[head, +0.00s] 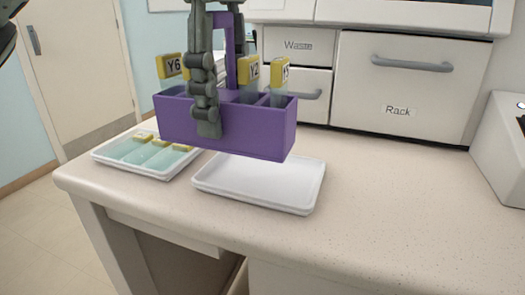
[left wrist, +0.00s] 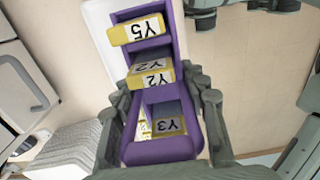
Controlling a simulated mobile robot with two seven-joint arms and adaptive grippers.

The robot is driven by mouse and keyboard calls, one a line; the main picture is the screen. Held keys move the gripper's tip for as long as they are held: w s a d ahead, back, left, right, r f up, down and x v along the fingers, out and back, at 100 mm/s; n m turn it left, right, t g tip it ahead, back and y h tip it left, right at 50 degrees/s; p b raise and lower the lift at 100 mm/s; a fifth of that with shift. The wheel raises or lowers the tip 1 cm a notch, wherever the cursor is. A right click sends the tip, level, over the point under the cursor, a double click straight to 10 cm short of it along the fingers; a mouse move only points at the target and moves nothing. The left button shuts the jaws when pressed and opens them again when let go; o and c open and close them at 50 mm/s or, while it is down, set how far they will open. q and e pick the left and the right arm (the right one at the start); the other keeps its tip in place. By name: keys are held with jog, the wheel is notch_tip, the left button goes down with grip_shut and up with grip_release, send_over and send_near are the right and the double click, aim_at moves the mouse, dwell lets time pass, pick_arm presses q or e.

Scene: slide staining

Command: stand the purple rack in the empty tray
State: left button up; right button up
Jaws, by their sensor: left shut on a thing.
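My left gripper (head: 208,122) is shut on the purple rack (head: 245,130) and holds it upright in the air. One finger shows across the rack's near face. In the left wrist view, the fingers stand on both sides of the rack (left wrist: 160,150).
A second white tray (head: 103,157) with teal liquid and several yellow-ended slides lies just left of the empty one. Drawers marked Waste (head: 298,45) and Rack (head: 400,90) stand behind.

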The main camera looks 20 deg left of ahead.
pick_arm(q)
jog(key=w+f, duration=0.1)
jog(key=w+d+f, duration=0.1)
jog(key=w, duration=0.1)
jog(key=w+d, duration=0.1)
jog(key=shift+w+d+f, duration=0.15)
jog(key=shift+f, duration=0.25)
jog(key=shift+w+d+f, duration=0.15)
jog(key=shift+w+f, duration=0.25)
notch_tip(320, 180, down, 3)
jog(key=shift+f+b, duration=0.2)
jog(key=shift+b, duration=0.25)
jog(key=shift+f, duration=0.15)
pick_arm(e)
jog(key=r, duration=0.2)
jog(key=shift+w+r, duration=0.4)
pick_arm(q)
jog(key=shift+f, duration=0.2)
pick_arm(e)
jog(key=shift+s+f, duration=0.1)
jog(key=shift+s, duration=0.05)
pick_arm(q)
jog(key=o, duration=1.2)
pick_arm(e)
jog(key=shift+d+r, duration=0.1)
jog(key=shift+r, duration=0.2)
pick_arm(q)
jog(key=shift+r, duration=0.15)
